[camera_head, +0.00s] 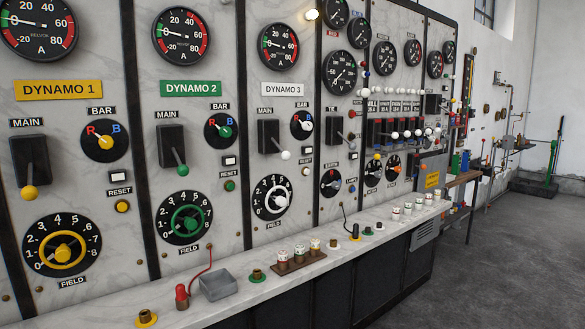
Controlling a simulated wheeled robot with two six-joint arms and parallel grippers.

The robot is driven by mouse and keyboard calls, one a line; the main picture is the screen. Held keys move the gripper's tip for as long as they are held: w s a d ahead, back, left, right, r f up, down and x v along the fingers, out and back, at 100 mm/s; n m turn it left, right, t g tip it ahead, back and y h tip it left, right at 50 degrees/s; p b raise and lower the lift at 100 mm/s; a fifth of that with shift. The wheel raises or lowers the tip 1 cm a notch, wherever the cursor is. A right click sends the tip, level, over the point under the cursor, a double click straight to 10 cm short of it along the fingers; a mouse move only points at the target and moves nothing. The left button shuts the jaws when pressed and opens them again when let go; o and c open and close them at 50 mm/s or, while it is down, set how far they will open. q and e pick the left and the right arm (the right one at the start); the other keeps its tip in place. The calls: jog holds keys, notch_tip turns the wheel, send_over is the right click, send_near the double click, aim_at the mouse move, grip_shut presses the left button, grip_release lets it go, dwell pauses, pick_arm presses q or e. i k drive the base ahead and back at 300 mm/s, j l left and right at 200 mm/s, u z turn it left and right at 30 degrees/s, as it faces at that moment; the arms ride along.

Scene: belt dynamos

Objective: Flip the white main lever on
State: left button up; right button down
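The white main lever (285,155) is in the head view on the marble panel labelled DYNAMO 3. Its white knob sticks out at the lower right of a black switch box (268,136) under a MAIN label. The lever points down and outward. Neither of my grippers is in view, and nothing touches the lever.
Similar levers with a yellow knob (29,192) and a green knob (182,170) hang down on the panels to the left. Open floor lies at right.

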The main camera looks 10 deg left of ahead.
aim_at(286, 155)
jog(key=i+u, duration=0.2)
jog(key=i, duration=0.25)
jog(key=i+l+u, duration=0.2)
jog(key=i, duration=0.25)
jog(key=i+u, duration=0.2)
jog(key=i, duration=0.25)
jog(key=i+l+u, duration=0.2)
jog(key=i, duration=0.25)
jog(key=l, duration=0.1)
